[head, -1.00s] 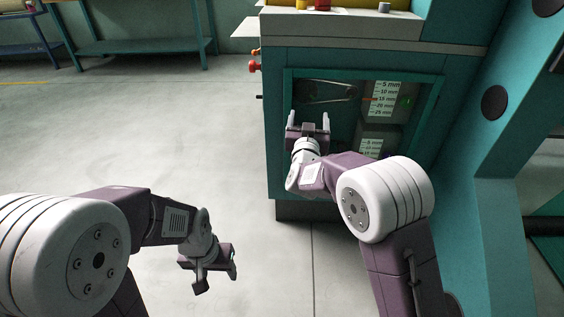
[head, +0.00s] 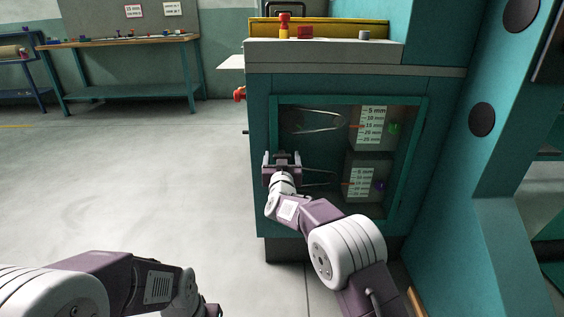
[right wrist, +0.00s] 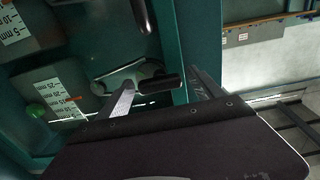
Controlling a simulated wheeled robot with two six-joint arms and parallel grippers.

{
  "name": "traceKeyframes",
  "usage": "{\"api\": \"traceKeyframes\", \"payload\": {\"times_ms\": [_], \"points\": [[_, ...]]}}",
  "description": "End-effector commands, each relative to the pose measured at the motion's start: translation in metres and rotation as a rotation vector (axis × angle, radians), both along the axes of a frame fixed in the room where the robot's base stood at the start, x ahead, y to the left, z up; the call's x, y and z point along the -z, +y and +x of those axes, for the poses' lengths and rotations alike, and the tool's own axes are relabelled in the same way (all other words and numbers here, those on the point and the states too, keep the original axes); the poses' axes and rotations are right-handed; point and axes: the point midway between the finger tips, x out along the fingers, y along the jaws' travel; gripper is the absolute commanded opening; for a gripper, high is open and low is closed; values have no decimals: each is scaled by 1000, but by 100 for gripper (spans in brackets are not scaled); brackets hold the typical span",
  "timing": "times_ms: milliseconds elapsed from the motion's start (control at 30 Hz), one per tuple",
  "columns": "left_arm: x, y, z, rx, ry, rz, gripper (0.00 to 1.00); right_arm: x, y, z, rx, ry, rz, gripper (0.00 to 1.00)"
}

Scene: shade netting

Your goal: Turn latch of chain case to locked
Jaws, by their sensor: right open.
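The chain case (head: 415,150) is a teal cabinet front with a framed window showing chains and scales behind it. My right gripper (head: 283,155) is at the left edge of that window in the head view, open. In the right wrist view a latch with a black grip (right wrist: 160,84) and a metal lever lies between the two spread fingers of my right gripper (right wrist: 165,95). I cannot tell whether a finger touches it. The gripper hides the latch in the head view. My left gripper (head: 210,310) is mostly cut off at the bottom edge.
Scale plates (head: 371,125) with a green knob and a purple knob sit behind the window. Red and yellow controls (head: 284,25) stand on the machine top. A teal column (head: 490,180) rises at the right. The floor at left is open, with a workbench (head: 130,45) at the back.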

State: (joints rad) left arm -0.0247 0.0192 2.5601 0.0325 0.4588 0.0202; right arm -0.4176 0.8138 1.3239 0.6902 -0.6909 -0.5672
Motion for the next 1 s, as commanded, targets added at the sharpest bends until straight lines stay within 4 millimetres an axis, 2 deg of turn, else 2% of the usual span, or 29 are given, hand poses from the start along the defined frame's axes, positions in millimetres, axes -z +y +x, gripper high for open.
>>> {"api": "traceKeyframes", "payload": {"times_ms": [333,500,567,767,1000], "points": [[1,0,0,0,0,0,59,-1,0,5,0,1,0,76],[1,0,0,0,0,0,59,-1,0,5,0,1,0,29],[1,0,0,0,0,0,59,0,0,5,0,1,0,14],[1,0,0,0,0,0,59,-1,0,5,0,1,13,14],[-1,0,0,0,0,0,59,-1,0,4,-1,1,116,14]]}}
